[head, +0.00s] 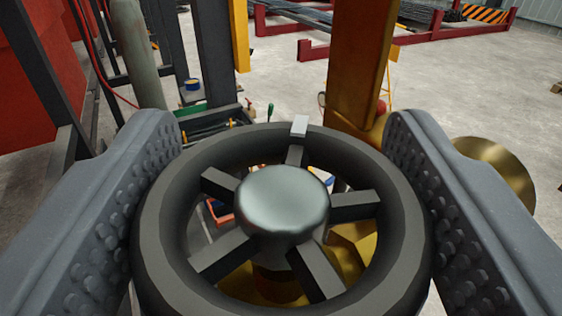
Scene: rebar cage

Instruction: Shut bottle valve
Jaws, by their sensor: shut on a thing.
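The bottle valve's handwheel (284,203) is a thick dark grey ring with several spokes and a rounded metal hub. A small light marker (299,126) sits on the far side of its rim. My gripper (283,190) has its two studded jaws at the left and right of the wheel, shut on the rim. A brass valve body (352,254) shows below through the spokes, and a round brass part (496,170) sticks out at the right. The bottle itself is hidden under the wheel.
A yellow-orange post (357,65) rises just behind the wheel. A grey-green cylinder (136,52) and dark frame posts stand at the left, beside a red panel (30,80). Red racks (390,45) lie at the back. The concrete floor at right is mostly clear.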

